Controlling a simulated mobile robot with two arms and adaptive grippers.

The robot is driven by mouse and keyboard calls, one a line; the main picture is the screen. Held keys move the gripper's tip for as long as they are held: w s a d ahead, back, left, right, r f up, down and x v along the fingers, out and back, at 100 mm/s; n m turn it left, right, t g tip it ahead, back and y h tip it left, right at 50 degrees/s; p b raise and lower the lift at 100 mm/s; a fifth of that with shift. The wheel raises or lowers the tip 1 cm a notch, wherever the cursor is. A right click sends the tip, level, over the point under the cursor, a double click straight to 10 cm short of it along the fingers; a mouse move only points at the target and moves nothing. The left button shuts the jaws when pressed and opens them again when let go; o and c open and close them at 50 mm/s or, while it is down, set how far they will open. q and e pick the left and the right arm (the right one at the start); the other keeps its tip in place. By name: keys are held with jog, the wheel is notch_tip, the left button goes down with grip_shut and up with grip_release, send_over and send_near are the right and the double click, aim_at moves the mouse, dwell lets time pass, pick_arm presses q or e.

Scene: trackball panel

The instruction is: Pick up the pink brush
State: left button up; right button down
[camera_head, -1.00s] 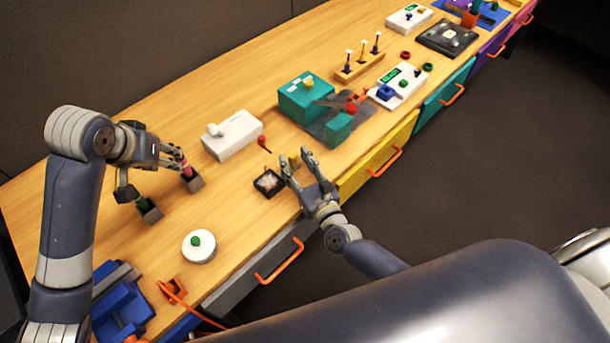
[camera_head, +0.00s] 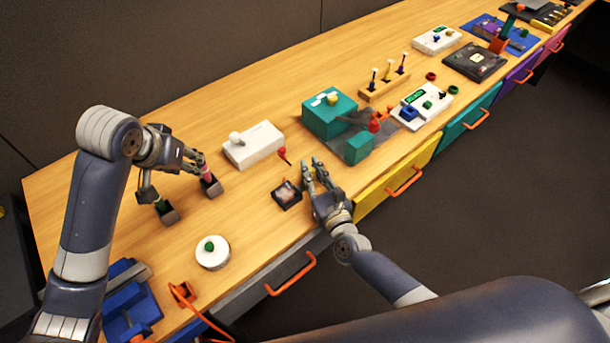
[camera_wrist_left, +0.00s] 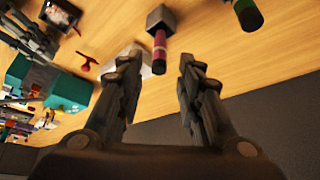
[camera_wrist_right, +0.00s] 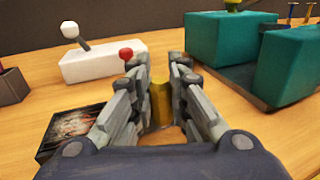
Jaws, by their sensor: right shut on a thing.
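The pink brush (camera_head: 205,173) stands upright in a dark grey block-like holder (camera_head: 212,188) on the left part of the bench. In the left wrist view the pink brush (camera_wrist_left: 160,50) shows between and just beyond the spread fingertips, and the green one (camera_wrist_left: 247,14) lies to the right. My right gripper (camera_head: 314,163) is shut on a small yellow piece (camera_wrist_right: 160,102) at the bench's front edge.
A white box with a lever (camera_head: 253,146) stands behind. A small black tray (camera_head: 287,195) lies left of my right gripper. A white disc with a green knob (camera_head: 212,252) and a blue block (camera_head: 130,305) are nearer the front. Teal boxes (camera_head: 330,115) stand to the right.

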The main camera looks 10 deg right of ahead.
pick_arm(q)
jog(key=shift+o, duration=0.9)
jog(key=shift+f, duration=0.15)
